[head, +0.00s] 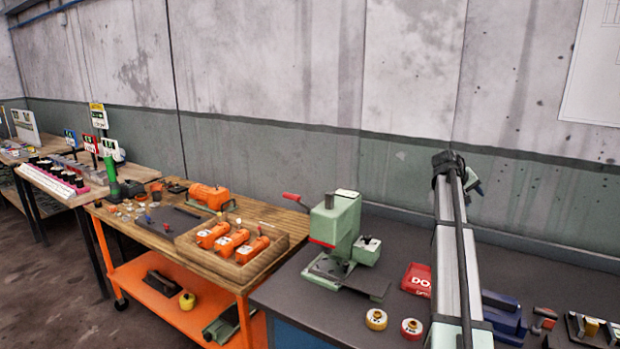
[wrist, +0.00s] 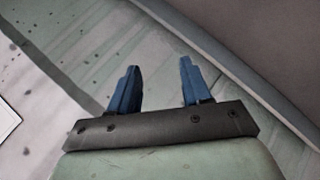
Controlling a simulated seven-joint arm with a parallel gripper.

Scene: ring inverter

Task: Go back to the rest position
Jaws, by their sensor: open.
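My gripper (wrist: 155,90) shows in the wrist view with its two blue fingers spread apart and nothing between them. Behind the fingers are the stained green and pale wall and a dark grey edge at the upper right. The gripper touches nothing that I can see.
A green press (head: 335,235) with a red handle stands on the dark bench (head: 290,290). Beside it are a red box (head: 416,279), two small round pieces (head: 376,319) and blue blocks (head: 503,312). An orange cart (head: 165,290) holds a wooden tray (head: 270,264) of orange parts.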

